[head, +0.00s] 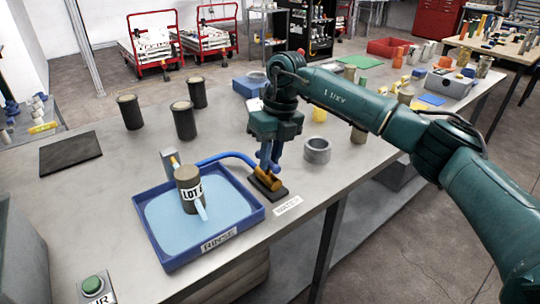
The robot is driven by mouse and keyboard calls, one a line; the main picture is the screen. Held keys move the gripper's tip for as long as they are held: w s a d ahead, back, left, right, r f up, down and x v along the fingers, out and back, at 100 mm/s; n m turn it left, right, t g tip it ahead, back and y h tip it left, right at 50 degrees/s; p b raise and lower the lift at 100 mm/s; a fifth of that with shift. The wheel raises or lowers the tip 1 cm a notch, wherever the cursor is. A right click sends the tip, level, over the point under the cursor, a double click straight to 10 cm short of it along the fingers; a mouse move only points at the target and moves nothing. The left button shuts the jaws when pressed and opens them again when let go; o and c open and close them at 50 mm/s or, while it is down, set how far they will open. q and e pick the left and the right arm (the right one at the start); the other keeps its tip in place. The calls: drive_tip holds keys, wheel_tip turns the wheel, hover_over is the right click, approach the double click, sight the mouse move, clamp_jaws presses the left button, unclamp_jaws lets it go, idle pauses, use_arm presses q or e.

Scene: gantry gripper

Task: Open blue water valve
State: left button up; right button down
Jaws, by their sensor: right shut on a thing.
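A brass valve body (268,179) sits on a dark base plate (276,192) on the grey bench, right of the rinse tray. A blue hose (228,156) runs from it to the left, toward a grey post at the tray's back edge. My right gripper (269,160) points down directly over the valve, its fingers shut on the blue valve handle, which they largely hide. The handle's exact angle cannot be told. A blue tray labelled RINSE (215,240) holds light blue water and a canister marked LOT (188,180). My left gripper is not in view.
Several dark canisters (184,121) and a black mat (70,152) stand or lie on the left of the bench. A grey ring (317,150) stands close right of my gripper. A green button box (94,287) is at the front left. The bench's front edge lies near the valve.

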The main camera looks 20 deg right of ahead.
drive_tip(key=shift+r+n, duration=0.1)
drive_tip(key=shift+n, duration=0.3)
drive_tip(key=c, duration=1.4)
unclamp_jaws()
wheel_tip(320, 180, up, 13)
drive_tip(key=d, duration=0.2)
drive_tip(key=shift+w+d, duration=0.15)
drive_tip(key=shift+w, duration=0.3)
